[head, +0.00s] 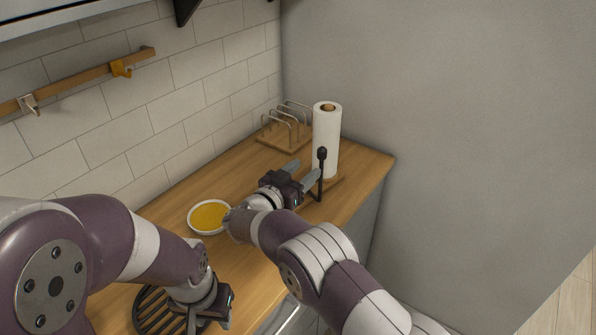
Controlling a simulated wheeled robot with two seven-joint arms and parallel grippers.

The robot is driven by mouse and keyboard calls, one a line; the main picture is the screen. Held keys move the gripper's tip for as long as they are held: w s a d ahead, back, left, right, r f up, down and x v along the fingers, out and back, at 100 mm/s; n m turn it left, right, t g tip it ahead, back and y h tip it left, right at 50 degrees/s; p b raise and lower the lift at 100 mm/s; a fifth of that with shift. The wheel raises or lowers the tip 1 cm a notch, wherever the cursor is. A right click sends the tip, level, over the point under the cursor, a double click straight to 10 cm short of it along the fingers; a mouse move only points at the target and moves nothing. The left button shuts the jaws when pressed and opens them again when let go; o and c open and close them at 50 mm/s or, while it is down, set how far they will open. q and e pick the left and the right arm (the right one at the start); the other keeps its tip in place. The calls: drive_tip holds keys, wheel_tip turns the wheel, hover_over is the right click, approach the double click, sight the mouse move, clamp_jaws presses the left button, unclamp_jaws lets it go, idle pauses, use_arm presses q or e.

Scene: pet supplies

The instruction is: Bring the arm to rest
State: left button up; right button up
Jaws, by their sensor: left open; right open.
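My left arm comes in from the left and bends down, with its gripper (193,320) low over a black slatted round piece at the bottom edge. Its fingers are partly hidden, and I see nothing held in them. My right arm reaches up from the bottom right over the counter. Its gripper (303,173) is open and empty, with its two fingers apart and pointing toward the paper towel roll (326,140). The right fingers are close to the roll's stand, and I cannot tell whether they touch it.
The wooden counter (357,172) runs along a white tiled wall. A white dish with yellow contents (209,217) sits left of my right gripper. A wire rack on a wooden base (284,133) stands at the back. The black slatted piece (150,306) lies at the front. A grey wall closes the right.

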drive_tip(key=d+r+n+g+y, duration=0.2)
drive_tip(key=d+n+y, duration=0.4)
drive_tip(key=d+y, duration=0.3)
drive_tip(key=s+d+f+g, duration=0.3)
drive_tip(key=s+d+g, duration=0.1)
drive_tip(key=s, duration=0.7)
drive_tip(key=s+d+f+g, duration=0.3)
drive_tip(key=s+d+g, duration=0.1)
drive_tip(key=s, duration=0.8)
drive_tip(key=s+d+f+g, duration=0.2)
drive_tip(key=s+d, duration=0.3)
drive_tip(key=s, duration=0.6)
drive_tip(key=shift+s+f+n+g+y, duration=0.3)
drive_tip(key=shift+f+g, duration=0.1)
drive_tip(key=shift+g, duration=0.5)
drive_tip(key=shift+w+d, duration=0.1)
drive_tip(key=shift+w, duration=0.05)
